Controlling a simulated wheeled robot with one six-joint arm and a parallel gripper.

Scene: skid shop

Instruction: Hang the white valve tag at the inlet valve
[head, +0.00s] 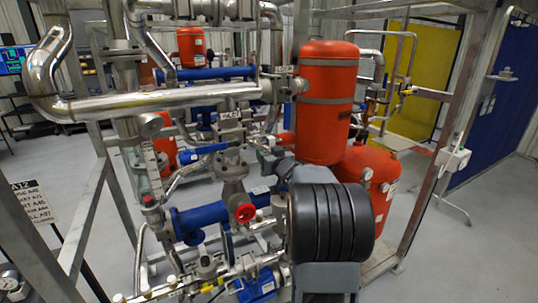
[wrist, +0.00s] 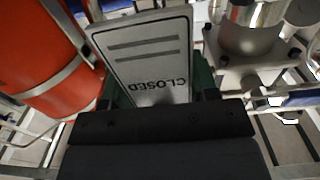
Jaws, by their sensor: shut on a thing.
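My gripper (wrist: 158,108) is shut on the white valve tag (wrist: 147,60), which reads "CLOSED" upside down in the wrist view. The tag sticks out beyond the jaws, with its held end hidden by them. In the head view my gripper (head: 270,162) is just right of the pipework below a white "INLET" sign (head: 231,115). A blue lever handle (head: 207,149) is left of the gripper under that sign; I take it to belong to the inlet valve. I cannot make out the tag for certain in the head view, nor a hanging point.
A red tank (head: 326,95) stands close behind my arm, with another red vessel (head: 370,180) below it. A red handwheel (head: 245,213) and a blue pipe (head: 205,218) lie below the gripper. Steel frame posts (head: 445,120) bound the skid.

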